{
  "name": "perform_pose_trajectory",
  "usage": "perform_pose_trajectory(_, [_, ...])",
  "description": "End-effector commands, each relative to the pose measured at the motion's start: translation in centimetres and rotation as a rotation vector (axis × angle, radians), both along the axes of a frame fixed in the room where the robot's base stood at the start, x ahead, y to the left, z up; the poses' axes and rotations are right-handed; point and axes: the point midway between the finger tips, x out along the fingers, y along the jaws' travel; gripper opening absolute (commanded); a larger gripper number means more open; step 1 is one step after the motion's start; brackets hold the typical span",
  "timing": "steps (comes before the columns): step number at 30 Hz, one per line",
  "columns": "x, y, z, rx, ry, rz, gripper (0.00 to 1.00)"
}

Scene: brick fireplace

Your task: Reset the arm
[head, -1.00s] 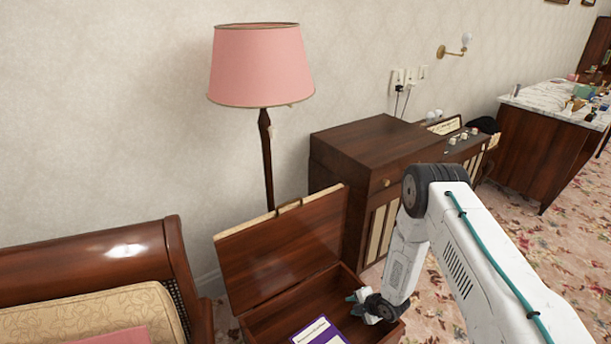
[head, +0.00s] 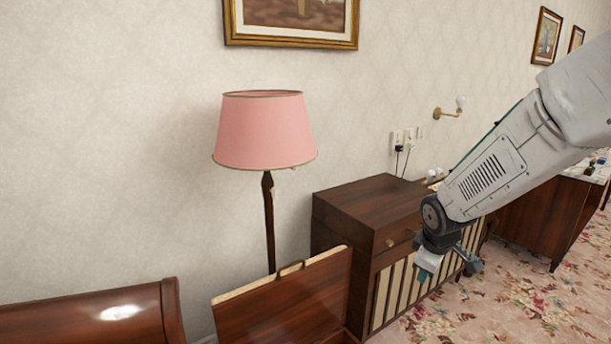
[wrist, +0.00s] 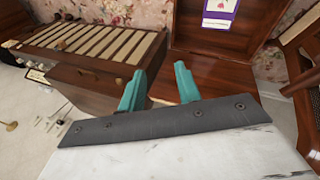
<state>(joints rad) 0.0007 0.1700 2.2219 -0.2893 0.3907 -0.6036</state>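My gripper (head: 447,270) hangs in front of the slatted dark wood cabinet, to the right of the open wooden box. In the wrist view its two teal fingers (wrist: 160,84) stand apart with nothing between them, so it is open and empty. My white arm reaches in from the upper right of the head view, with the gripper at its low end.
The raised lid of the wooden box (head: 285,305) shows at the bottom. A purple and white booklet (wrist: 220,12) lies in the box. The cabinet (head: 365,208), a pink lamp (head: 265,132) and a wooden sofa end (head: 90,312) stand nearby. Floral carpet (head: 520,290) is open at right.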

Motion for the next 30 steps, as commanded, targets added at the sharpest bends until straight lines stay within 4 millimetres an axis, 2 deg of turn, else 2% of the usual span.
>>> perform_pose_trajectory(1, [-1.8, -0.2, 2.2, 0.014, -0.002, -0.055, 0.33])
perform_pose_trajectory(3, [-4.4, -0.3, 4.5, 0.039, 0.011, -0.140, 0.33])
perform_pose_trajectory(9, [-12.9, -0.2, 9.6, 0.119, 0.054, -0.372, 0.33])
perform_pose_trajectory(13, [-18.7, 0.2, 11.9, 0.174, 0.086, -0.515, 0.33])
perform_pose_trajectory(18, [-25.9, 1.0, 13.5, 0.245, 0.132, -0.678, 0.33])
perform_pose_trajectory(21, [-29.1, 1.5, 13.8, 0.276, 0.158, -0.748, 0.33])
perform_pose_trajectory(24, [-31.3, 1.9, 13.9, 0.296, 0.178, -0.794, 0.33])
perform_pose_trajectory(30, [-32.7, 2.2, 13.9, 0.308, 0.195, -0.826, 0.33])
